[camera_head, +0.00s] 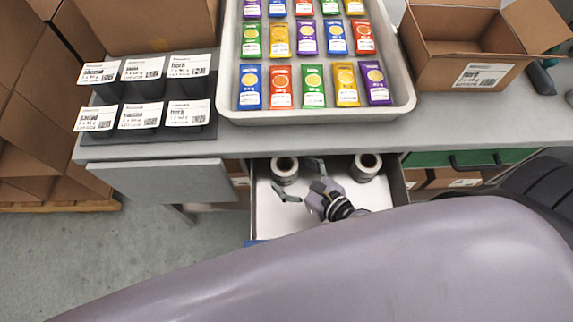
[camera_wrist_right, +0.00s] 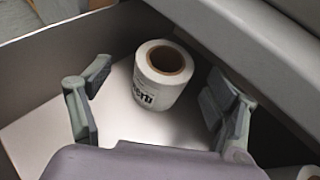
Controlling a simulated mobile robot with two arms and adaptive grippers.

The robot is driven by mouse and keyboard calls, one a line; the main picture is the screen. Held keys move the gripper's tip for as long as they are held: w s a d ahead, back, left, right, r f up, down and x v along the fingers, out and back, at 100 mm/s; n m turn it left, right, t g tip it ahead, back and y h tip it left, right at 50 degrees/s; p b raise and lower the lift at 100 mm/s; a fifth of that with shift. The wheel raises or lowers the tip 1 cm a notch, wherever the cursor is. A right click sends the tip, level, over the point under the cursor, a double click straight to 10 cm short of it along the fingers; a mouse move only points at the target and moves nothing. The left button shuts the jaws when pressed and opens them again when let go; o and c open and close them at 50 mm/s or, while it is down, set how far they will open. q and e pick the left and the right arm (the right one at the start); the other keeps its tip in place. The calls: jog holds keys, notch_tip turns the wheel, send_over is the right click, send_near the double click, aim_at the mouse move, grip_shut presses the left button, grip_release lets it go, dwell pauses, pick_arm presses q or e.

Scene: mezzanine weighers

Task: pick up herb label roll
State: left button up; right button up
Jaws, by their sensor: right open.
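A white label roll (camera_head: 285,170) with a brown core stands on end at the left back of the open drawer (camera_head: 262,222). In the right wrist view the roll (camera_wrist_right: 163,72) shows dark printing on its side, partly readable and seemingly ending in "erb". My right gripper (camera_head: 298,179) is open inside the drawer, just right of and in front of this roll. In the right wrist view its fingers (camera_wrist_right: 152,108) are spread on either side, with the roll ahead between them and no clear contact. A second roll (camera_head: 367,166) stands at the drawer's right back. My left gripper is not in view.
The table edge (camera_head: 330,143) overhangs the drawer's back. On the table are a tray (camera_head: 406,98) of coloured packets, black holders with label cards (camera_head: 130,117) and an open carton (camera_head: 455,75). The drawer walls are close around my right gripper.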

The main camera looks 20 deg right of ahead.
send_over(285, 167)
jog(key=s, duration=0.2)
jog(key=f, duration=0.2)
jog(key=shift+a+f, duration=0.3)
jog(key=shift+a, duration=0.05)
jog(key=shift+c, duration=0.4)
jog(key=c, duration=1.3)
jog(key=shift+s+r, duration=0.1)
